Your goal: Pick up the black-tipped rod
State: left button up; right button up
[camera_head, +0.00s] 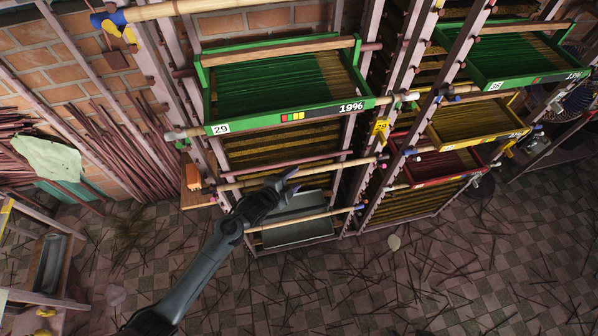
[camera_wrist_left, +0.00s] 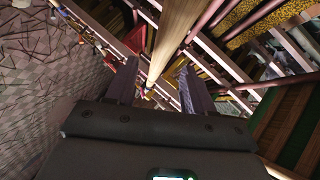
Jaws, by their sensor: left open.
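My left gripper (camera_head: 293,181) reaches up from the lower left to the front of the middle rack. It is open. In the left wrist view a pale rod (camera_wrist_left: 168,38) runs lengthwise between the spread fingers (camera_wrist_left: 158,68), without visible grip. A second pale rod (camera_head: 300,217) lies lower, also with a dark bluish right tip. My right gripper is not in view.
A green tray (camera_head: 290,117) marked 29 and 19% sits above the gripper. Yellow (camera_head: 478,140) and red (camera_head: 440,181) trays stand to the right. An orange block (camera_head: 193,177) is on a small shelf at left. The tiled floor (camera_head: 350,290) has scattered sticks.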

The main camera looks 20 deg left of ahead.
aim_at(299, 173)
pick_arm(q)
jog(key=shift+x, duration=1.05)
grip_shut()
